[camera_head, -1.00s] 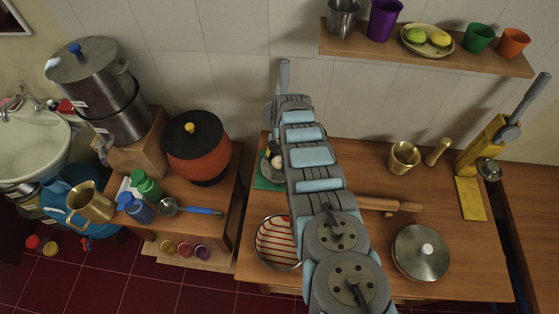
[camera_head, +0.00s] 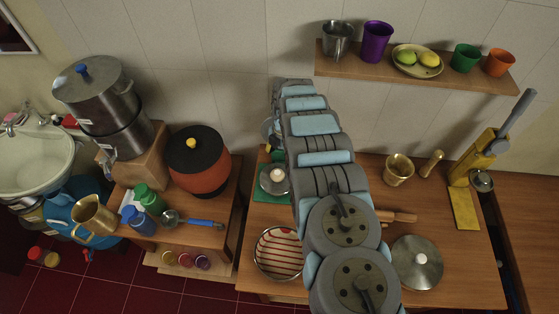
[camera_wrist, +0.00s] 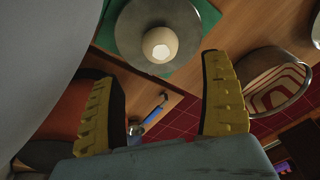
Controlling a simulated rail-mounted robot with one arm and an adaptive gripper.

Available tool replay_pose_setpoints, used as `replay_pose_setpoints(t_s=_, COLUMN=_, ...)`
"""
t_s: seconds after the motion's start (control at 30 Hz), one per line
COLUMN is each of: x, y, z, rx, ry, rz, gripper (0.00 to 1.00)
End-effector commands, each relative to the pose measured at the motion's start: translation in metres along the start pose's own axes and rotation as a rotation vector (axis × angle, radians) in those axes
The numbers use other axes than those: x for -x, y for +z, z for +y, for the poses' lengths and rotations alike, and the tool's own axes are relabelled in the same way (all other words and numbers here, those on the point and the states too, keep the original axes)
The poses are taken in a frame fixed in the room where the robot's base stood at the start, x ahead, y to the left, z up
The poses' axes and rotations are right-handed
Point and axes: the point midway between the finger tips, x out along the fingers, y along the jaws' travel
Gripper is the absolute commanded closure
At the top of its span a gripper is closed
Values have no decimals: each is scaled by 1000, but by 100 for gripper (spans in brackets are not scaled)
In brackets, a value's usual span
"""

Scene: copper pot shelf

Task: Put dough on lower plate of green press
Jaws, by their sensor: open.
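The pale dough ball (camera_wrist: 160,44) rests on the round grey metal lower plate (camera_wrist: 130,22) of the green press in the wrist view. The press's green base (camera_wrist: 199,15) shows under the plate. In the head view the dough (camera_head: 278,175), plate (camera_head: 270,187) and green base (camera_head: 262,197) show left of my arm, which hides part of the press. My gripper (camera_wrist: 157,68) has its two yellow-padded fingers spread wide and empty. The dough lies beyond the fingertips and looks apart from them. The gripper is hidden in the head view.
A striped bowl (camera_head: 279,253) stands in front of the press. A rolling pin (camera_head: 396,216), lidded pot (camera_head: 416,262), brass mortar (camera_head: 398,170) and yellow press (camera_head: 464,208) are to the right. An orange pot (camera_head: 199,164) stands on the left table.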

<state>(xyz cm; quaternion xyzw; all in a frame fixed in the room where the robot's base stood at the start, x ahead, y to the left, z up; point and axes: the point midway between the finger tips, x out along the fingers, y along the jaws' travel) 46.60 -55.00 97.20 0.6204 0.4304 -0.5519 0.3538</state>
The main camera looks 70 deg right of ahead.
Motion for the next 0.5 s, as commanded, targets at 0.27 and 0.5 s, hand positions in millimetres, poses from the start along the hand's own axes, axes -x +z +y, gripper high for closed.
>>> replay_pose_setpoints(t_s=0.27, x=20, y=0, z=0, rx=0, ry=0, rz=0, gripper=21)
replay_pose_setpoints(t_s=0.5, x=24, y=0, z=0, rx=0, ry=-1, rz=1, gripper=21)
